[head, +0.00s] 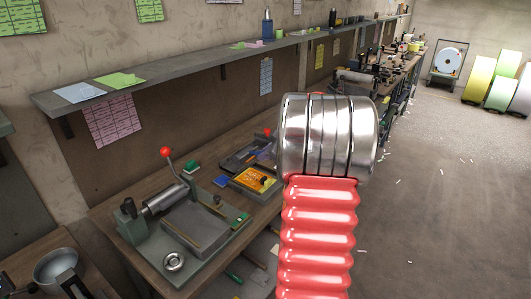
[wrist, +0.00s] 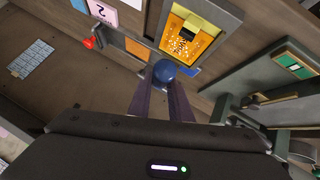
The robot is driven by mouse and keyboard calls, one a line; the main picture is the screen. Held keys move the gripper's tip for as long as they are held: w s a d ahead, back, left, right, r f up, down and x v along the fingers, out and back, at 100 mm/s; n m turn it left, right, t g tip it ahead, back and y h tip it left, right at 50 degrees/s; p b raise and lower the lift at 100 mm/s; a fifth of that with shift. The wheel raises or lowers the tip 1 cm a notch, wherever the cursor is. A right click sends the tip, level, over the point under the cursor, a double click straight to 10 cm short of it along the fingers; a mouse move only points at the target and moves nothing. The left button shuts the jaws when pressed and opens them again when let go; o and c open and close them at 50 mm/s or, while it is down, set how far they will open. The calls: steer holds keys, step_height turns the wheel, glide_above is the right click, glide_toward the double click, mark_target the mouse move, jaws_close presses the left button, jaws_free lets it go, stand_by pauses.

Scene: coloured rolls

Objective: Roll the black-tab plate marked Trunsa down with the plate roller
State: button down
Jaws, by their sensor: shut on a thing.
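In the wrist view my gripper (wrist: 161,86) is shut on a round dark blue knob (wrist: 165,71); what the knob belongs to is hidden. A metal roller (head: 163,198) with a red-knobbed lever (head: 166,153) stands over a grey bed at the near end of the bench. I cannot read the name Trunsa on any plate. My gripper is hidden in the head view.
A shelf (head: 200,72) with papers and bottles runs along the wall above the bench. In the wrist view a green-tabbed plate (wrist: 296,65) lies at the right. Large coloured rolls (head: 503,92) stand at the far right. The floor at right is mostly open.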

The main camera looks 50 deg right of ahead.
steer(key=shift+f, duration=3.35)
steer(key=shift+s, duration=0.1)
steer(key=shift+s, duration=1)
steer(key=shift+s+d, duration=0.1)
steer(key=shift+s, duration=0.95)
